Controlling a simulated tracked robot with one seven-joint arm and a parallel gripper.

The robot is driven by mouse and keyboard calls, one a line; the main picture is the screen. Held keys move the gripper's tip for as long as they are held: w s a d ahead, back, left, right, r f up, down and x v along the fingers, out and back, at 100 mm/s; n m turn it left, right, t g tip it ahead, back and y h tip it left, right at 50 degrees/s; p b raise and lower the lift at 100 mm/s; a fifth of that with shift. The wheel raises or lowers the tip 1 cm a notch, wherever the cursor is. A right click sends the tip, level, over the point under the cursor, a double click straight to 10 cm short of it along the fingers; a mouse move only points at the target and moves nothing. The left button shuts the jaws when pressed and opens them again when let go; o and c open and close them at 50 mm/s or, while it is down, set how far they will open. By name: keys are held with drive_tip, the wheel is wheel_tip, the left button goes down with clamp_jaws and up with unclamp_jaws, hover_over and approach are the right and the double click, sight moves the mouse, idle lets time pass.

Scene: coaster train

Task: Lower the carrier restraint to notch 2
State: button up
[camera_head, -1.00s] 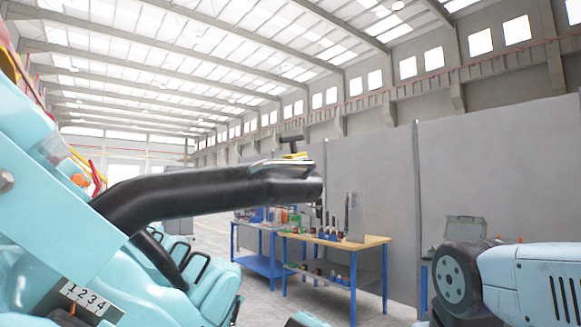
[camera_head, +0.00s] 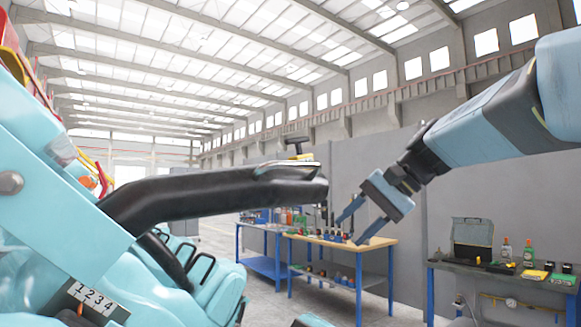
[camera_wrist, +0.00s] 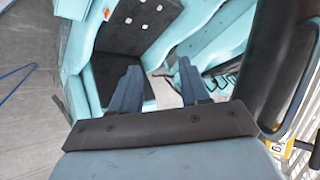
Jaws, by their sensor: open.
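The carrier restraint (camera_head: 210,194) is a thick black padded bar on a light blue arm (camera_head: 62,195). It stands raised across the left half of the head view, with a metal plate and a black T-handle (camera_head: 298,143) at its end. In the wrist view my fingers (camera_wrist: 158,66) point toward the light blue seats, with the black bar (camera_wrist: 280,60) at the right.
Light blue carrier seats (camera_head: 205,280) with black handles lie below the restraint. A wooden-topped workbench (camera_head: 335,247) with tools stands behind. A dark table (camera_head: 500,270) with a case and bottles stands at the right. Grey floor shows between them.

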drive_tip(key=w+r+y, duration=0.3)
drive_tip(key=w+r, duration=0.2)
drive_tip(key=r, duration=0.2)
drive_tip(key=n+g+y, duration=0.1)
drive_tip(key=y, duration=0.2)
approach(304, 164)
drive_tip(key=x, duration=1.1)
drive_tip(key=shift+s+a, duration=0.1)
drive_tip(key=shift+a, duration=0.25)
clamp_jaws()
drive_tip(key=shift+f, duration=0.1)
drive_tip(key=shift+d, duration=0.1)
